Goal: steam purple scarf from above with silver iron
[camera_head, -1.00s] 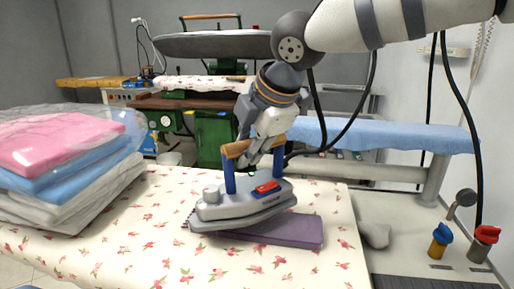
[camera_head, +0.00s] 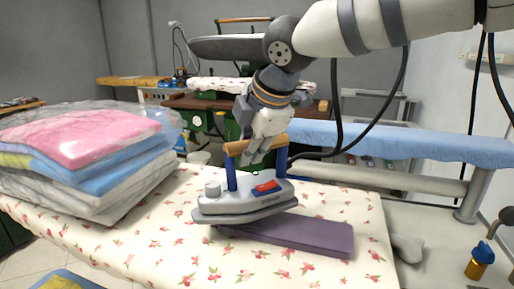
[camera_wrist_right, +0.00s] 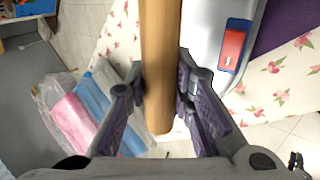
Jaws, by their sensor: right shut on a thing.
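The silver iron (camera_head: 240,200) has a wooden handle on blue posts and a red switch. My right gripper (camera_head: 257,152) is shut on the handle from above; in the right wrist view its fingers (camera_wrist_right: 162,100) lie on both sides of the wooden bar. The folded purple scarf (camera_head: 300,236) lies flat on the floral ironing surface (camera_head: 150,225). The iron is over the scarf's left end and hides part of it. I cannot tell whether its soleplate touches the scarf. The scarf's right part is uncovered. My left gripper is not in view.
A plastic-wrapped stack of folded clothes (camera_head: 85,160) stands at the left of the floral surface. A blue-covered board (camera_head: 400,141) runs behind at right. A cable hangs beside my right arm. A blue-topped valve (camera_head: 482,253) is at lower right.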

